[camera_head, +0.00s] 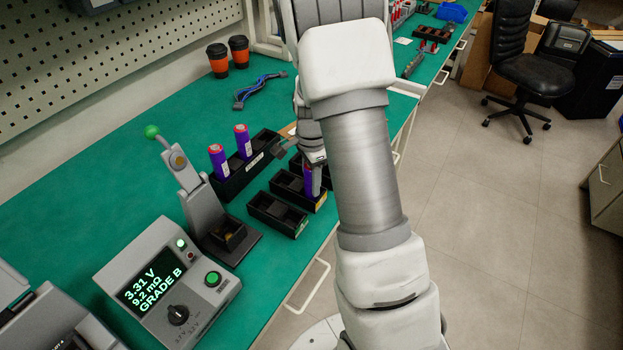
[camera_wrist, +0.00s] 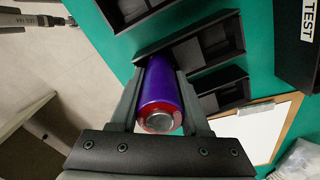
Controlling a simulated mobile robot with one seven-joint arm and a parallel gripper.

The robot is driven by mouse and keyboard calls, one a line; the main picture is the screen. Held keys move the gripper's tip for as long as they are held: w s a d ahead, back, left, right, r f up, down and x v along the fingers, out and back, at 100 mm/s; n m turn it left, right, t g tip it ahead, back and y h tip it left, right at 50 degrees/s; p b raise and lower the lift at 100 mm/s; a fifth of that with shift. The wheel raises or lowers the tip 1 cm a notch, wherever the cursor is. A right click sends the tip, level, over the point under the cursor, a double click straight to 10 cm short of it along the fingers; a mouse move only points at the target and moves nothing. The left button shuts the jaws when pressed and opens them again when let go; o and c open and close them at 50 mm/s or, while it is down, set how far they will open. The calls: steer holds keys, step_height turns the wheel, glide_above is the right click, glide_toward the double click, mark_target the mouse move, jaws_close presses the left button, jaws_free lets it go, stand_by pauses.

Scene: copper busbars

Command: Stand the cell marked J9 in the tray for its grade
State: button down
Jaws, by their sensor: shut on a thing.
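A purple cell (camera_wrist: 162,92) with a red rim and bare metal end is between the two fingers of my gripper (camera_wrist: 158,110) in the wrist view. In the head view the same cell (camera_head: 308,180) is upright at the right part of the middle small black tray (camera_head: 285,190), which has a yellow-orange label. Its lower end is hidden, so I cannot tell if it touches the tray floor. No marking on it is readable. The front small tray (camera_head: 262,214) has a green label and looks empty. A third tray is partly hidden behind my gripper. The tester display (camera_head: 153,283) reads GRADE B.
A long black rack (camera_head: 228,188) holds two upright purple cells (camera_head: 218,160) (camera_head: 243,141) behind the trays. A lever fixture (camera_head: 205,205) stands left of them. A clipboard (camera_wrist: 262,128) shows beside the trays in the wrist view. Two cups (camera_head: 228,55) stand farther back.

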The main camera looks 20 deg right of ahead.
steer(key=shift+f, duration=0.2)
stand_by(0.3)
steer(key=shift+c, duration=1.5)
jaws_free()
step_height(320, 180, up, 6)
steer(key=p, duration=0.5)
